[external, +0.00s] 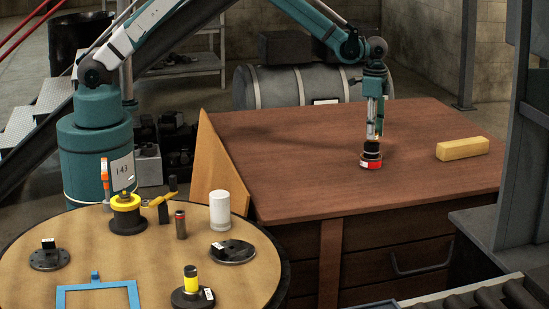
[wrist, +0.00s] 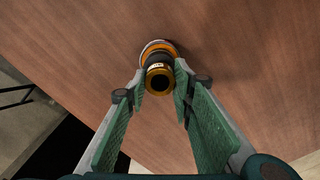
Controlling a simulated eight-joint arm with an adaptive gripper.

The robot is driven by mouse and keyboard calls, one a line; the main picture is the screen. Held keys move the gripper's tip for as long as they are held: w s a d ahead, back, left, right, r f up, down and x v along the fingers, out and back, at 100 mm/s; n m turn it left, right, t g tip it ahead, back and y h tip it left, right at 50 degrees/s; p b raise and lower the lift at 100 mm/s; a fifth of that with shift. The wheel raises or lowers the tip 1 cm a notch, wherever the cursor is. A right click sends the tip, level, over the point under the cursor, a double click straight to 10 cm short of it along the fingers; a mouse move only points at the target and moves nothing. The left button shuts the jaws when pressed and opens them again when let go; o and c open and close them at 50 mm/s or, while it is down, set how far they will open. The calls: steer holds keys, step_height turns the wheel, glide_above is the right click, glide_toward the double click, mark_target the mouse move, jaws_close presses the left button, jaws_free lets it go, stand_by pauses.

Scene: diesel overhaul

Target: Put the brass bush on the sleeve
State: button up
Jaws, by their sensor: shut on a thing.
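The brass bush (wrist: 159,88) is a small gold ring with a dark centre, held between my fingertips in the wrist view. My gripper (wrist: 161,76) is shut on it, one green-padded finger on each side. It also shows in the external view (external: 376,132), pointing down over the brown table.
A yellow block (external: 462,148) lies on the brown table (external: 290,135) to the right. The table around the dark piece is clear. A round table (external: 110,255) at front left holds a white cylinder (external: 220,210), a blue frame (external: 97,286) and several flanged parts.

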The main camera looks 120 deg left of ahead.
steer(key=shift+f, duration=0.55)
steer(key=shift+f, duration=0.15)
steer(key=o, duration=1)
step_height(320, 180, up, 12)
steer(key=shift+r+p, duration=0.2)
steer(key=shift+p, duration=0.4)
stand_by(0.3)
